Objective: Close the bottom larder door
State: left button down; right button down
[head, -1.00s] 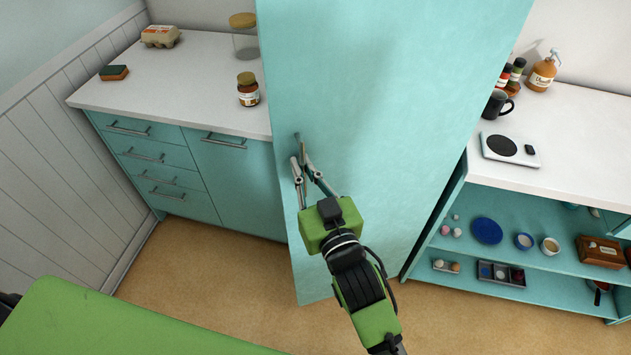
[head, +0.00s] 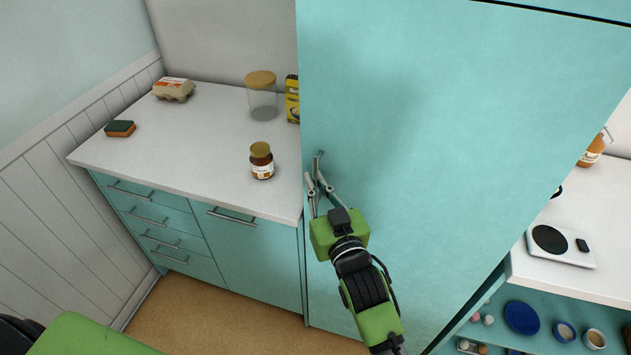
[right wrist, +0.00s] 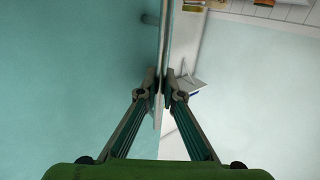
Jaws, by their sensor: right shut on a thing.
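The bottom larder door (head: 450,130) is a tall, plain teal panel filling the middle of the head view. Its face looks in line, or nearly so, with the larder front; whether a small gap is left at its left edge I cannot tell. My right gripper (head: 317,175) is at the door's left edge, shut on the metal door handle (head: 319,157). In the right wrist view, the fingers (right wrist: 160,88) press from both sides on the thin upright handle (right wrist: 165,45), with the teal door face (right wrist: 75,70) to the left. My left gripper is not in view.
The left counter (head: 205,130) holds a jar (head: 261,163), a glass canister (head: 262,100), a yellow box (head: 292,100), an egg carton (head: 173,90) and a sponge (head: 120,128). Some floor (head: 225,315) is clear.

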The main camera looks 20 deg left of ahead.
jog(key=shift+w, duration=0.1)
jog(key=c, duration=2.2)
grip_release()
jog(key=shift+w+d+r, duration=0.1)
jog(key=shift+w, duration=0.15)
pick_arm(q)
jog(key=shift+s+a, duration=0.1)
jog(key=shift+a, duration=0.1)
pick_arm(e)
jog(key=v, duration=1.2)
